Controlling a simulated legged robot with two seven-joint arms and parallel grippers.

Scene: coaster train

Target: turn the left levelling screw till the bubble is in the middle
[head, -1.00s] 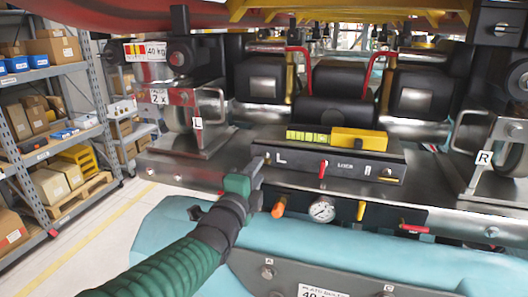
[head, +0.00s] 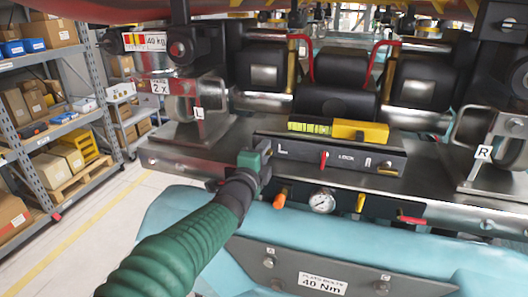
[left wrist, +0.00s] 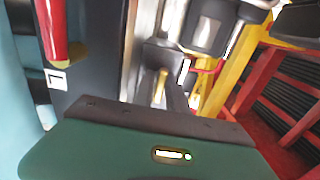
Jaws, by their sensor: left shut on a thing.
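The spirit level's yellow-green vial (head: 310,128) lies on top of a dark panel (head: 345,157), beside a yellow block (head: 362,131). The bubble is too small to place. My left gripper (head: 264,153), with green and dark parts, is at the panel's left end, beside the letter L. It is shut on the left levelling screw there, which the gripper hides. The gripper's green body also fills the bottom of the left wrist view (left wrist: 120,150). The right-hand brass screw (head: 387,169) shows at the panel's other end. My right gripper is out of view.
A red lock lever (head: 323,160) stands mid-panel. Below are an orange handle (head: 280,198), a pressure gauge (head: 321,202), a yellow handle (head: 360,204) and a red handle (head: 411,220). Shelves with boxes (head: 40,110) stand at the left; the floor before them is clear.

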